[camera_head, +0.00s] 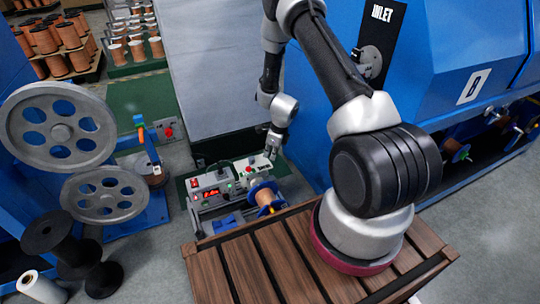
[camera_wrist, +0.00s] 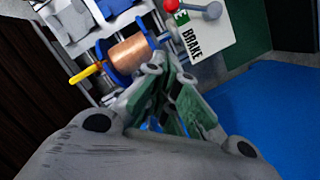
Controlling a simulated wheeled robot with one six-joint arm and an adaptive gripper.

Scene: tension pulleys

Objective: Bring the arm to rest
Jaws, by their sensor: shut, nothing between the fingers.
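My arm reaches out over the slatted wooden top (camera_head: 240,270) and down toward a grey control unit (camera_head: 215,188). My gripper (camera_head: 271,157) hangs beside the back right of that unit in the head view. In the wrist view my gripper (camera_wrist: 170,85) is shut and empty, its green-padded fingers together. A blue-flanged spool of copper wire (camera_head: 265,199) sits at the unit's front right. In the wrist view the spool (camera_wrist: 128,54) lies just beyond the fingers, on a shaft with a yellow end. I cannot tell how far the fingertips are from it.
A white BRAKE plate (camera_wrist: 207,42) with a red-knobbed lever (camera_wrist: 188,8) is near the fingers. A blue machine (camera_head: 440,60) stands right. Two grey pulleys (camera_head: 60,128) stand left, black spools (camera_head: 70,255) below them. Grey floor (camera_head: 150,255) is clear between.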

